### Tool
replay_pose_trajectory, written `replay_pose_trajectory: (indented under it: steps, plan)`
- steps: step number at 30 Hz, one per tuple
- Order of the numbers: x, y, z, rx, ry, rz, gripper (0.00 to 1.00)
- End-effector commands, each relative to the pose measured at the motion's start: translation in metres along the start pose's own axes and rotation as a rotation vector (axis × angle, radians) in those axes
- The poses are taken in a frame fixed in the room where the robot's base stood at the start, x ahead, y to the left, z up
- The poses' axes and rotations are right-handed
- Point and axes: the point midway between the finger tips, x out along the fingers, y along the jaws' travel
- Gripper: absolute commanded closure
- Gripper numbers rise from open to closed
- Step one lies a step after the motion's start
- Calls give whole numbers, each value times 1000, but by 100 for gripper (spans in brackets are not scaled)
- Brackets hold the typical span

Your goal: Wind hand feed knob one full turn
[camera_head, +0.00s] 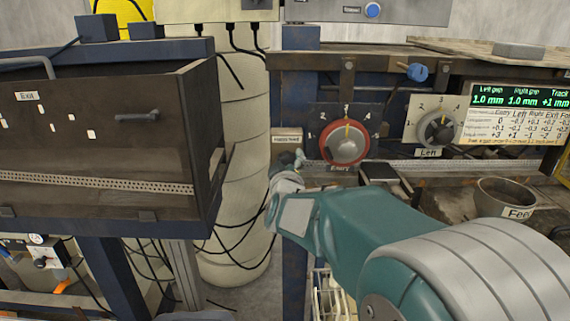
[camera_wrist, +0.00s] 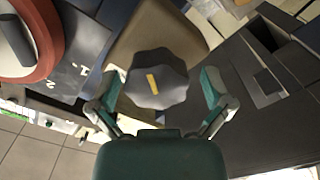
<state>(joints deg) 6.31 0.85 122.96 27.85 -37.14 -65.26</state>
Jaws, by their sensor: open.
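The hand feed knob (camera_wrist: 172,92) is dark grey and lobed, with a yellow mark on its face. In the wrist view it sits between the two teal and grey fingers of my gripper (camera_wrist: 160,75). The fingers are spread, with a gap on each side of the knob. I cannot tell whether the fingertips reach its depth. The yellow mark runs nearly along the picture's vertical, slightly tilted. In the head view my gripper (camera_head: 289,165) is at the panel just below the hand feed label (camera_head: 286,139), and the knob is mostly hidden there.
The red-ringed Entry dial (camera_head: 345,145) is close to the right of my gripper. The Left dial (camera_head: 437,130) and a green-lit display (camera_head: 520,98) are further right. A Feed cup (camera_head: 505,197) stands at lower right. The dark Exit box (camera_head: 100,140) is at left.

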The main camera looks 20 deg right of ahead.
Motion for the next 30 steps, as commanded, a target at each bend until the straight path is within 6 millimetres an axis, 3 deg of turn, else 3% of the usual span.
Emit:
replay_pose_trajectory:
  steps: [3,4,9,22,30]
  plan:
    - [0,0,0,0,0,0,0]
    - [0,0,0,-1,0,0,4]
    - [-1,-1,0,-1,0,0,78]
    - [-1,-1,-1,36,1,-1,78]
    - [-1,-2,-1,195,2,-2,78]
